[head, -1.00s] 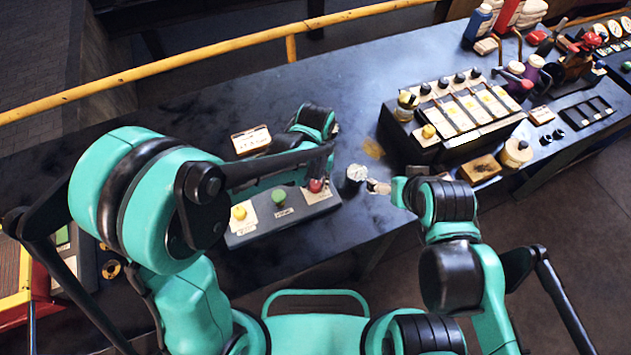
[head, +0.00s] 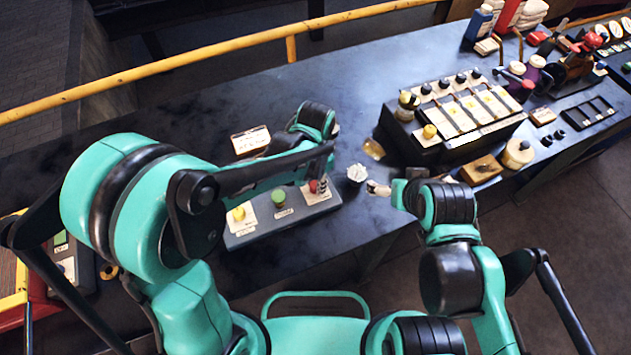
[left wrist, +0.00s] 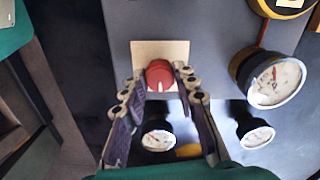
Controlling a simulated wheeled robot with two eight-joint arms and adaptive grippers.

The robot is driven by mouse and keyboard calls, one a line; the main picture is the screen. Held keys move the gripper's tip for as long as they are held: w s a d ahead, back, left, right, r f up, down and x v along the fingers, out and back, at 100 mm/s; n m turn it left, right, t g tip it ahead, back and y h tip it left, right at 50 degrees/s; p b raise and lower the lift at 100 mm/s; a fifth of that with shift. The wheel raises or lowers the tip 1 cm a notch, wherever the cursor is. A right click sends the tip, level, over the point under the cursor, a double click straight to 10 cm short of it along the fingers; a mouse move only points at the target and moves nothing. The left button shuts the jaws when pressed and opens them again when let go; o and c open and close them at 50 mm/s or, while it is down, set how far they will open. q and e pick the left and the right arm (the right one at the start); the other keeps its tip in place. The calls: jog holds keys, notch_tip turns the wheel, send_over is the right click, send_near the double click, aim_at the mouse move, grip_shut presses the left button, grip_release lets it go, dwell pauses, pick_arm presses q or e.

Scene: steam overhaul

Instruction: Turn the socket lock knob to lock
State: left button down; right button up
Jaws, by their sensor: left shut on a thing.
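A red knob (left wrist: 159,74) with a white mark on its near edge sits on a beige plate in the left wrist view. In the head view the red knob (head: 313,186) is at the right end of a dark control box (head: 262,232), partly hidden by my left gripper. My left gripper (left wrist: 160,77) has one finger on each side of the knob and is shut on it. It also shows in the head view (head: 320,187), reaching down from above. My right gripper (head: 380,188) is over the bench's front edge, away from the knob; its fingers are unclear.
A green knob (head: 279,196) and a yellow knob (head: 239,213) share the box. A gauge (head: 357,173) stands right of it. A dark panel with several yellow-marked slots (head: 455,120) stands further right. A yellow rail (head: 200,54) runs behind. The bench behind the box is mostly clear.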

aim_at(315, 185)
pick_arm(q)
jog(key=shift+m, duration=0.4)
jog(key=c, duration=1.2)
grip_release()
jog(key=shift+o, duration=0.2)
notch_tip(315, 185, up, 12)
jog(key=s+a+n+t, duration=0.3)
jog(key=s+a+n, duration=0.1)
jog(key=a, duration=0.4)
jog(key=s+a+f+n+t+b, duration=0.1)
jog(key=s+a+n+t, duration=0.3)
jog(key=a+n, duration=0.3)
jog(key=a, duration=0.2)
jog(key=shift+a+n+b, duration=0.3)
